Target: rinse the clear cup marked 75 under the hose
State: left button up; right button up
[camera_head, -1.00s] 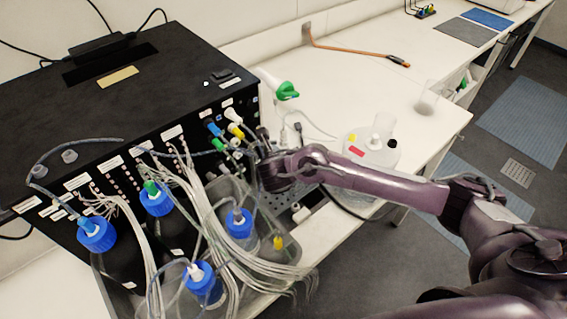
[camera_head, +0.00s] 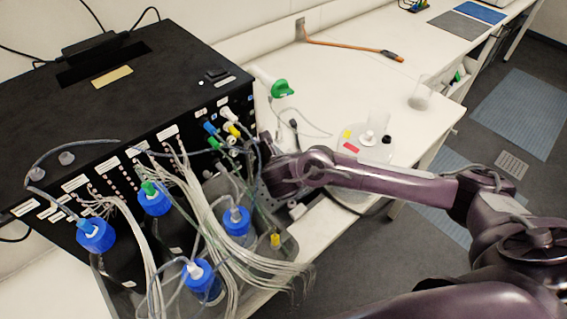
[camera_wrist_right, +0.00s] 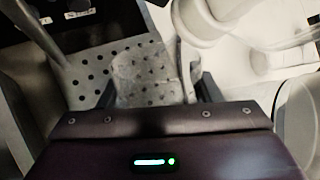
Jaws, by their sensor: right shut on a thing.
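In the right wrist view a clear cup (camera_wrist_right: 150,80) is between the fingers of my right gripper (camera_wrist_right: 197,88), which is shut on it. The cup is over a perforated grey plate; no number is readable on it. In the head view my right gripper (camera_head: 265,150) is beside the front of the black box, partly hidden by tubes and my own wrist. Another clear cup (camera_head: 420,93) stands on the white counter at the right. A white fitting with a green head (camera_head: 283,89) is above the gripper; I cannot tell whether it is the hose. My left gripper is out of view.
The black box (camera_head: 110,100) has many thin tubes on its front. Blue-capped bottles (camera_head: 238,220) stand below it. An orange-handled tool (camera_head: 350,49) lies farther back on the counter.

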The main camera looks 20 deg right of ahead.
jog(key=s+d+r, duration=0.1)
jog(key=s+d, duration=0.2)
jog(key=s, duration=0.6)
jog(key=shift+s+r+p, duration=0.3)
jog(key=shift+p, duration=0.1)
jog(key=w+a+r+n+t+y+b, duration=0.1)
jog(key=w+a+r+n+y+b, duration=0.1)
jog(key=a+r, duration=0.3)
jog(key=w+a+r+n+y+b, duration=0.2)
jog(key=a+n, duration=0.1)
jog(key=a, duration=0.5)
jog(key=shift+n, duration=0.4)
jog(key=d+b, duration=0.1)
jog(key=d, duration=0.1)
jog(key=d+b, duration=0.1)
jog(key=d, duration=0.2)
jog(key=s+d+f+b, duration=0.1)
jog(key=d, duration=0.2)
jog(key=shift+b, duration=0.3)
jog(key=shift+w, duration=0.1)
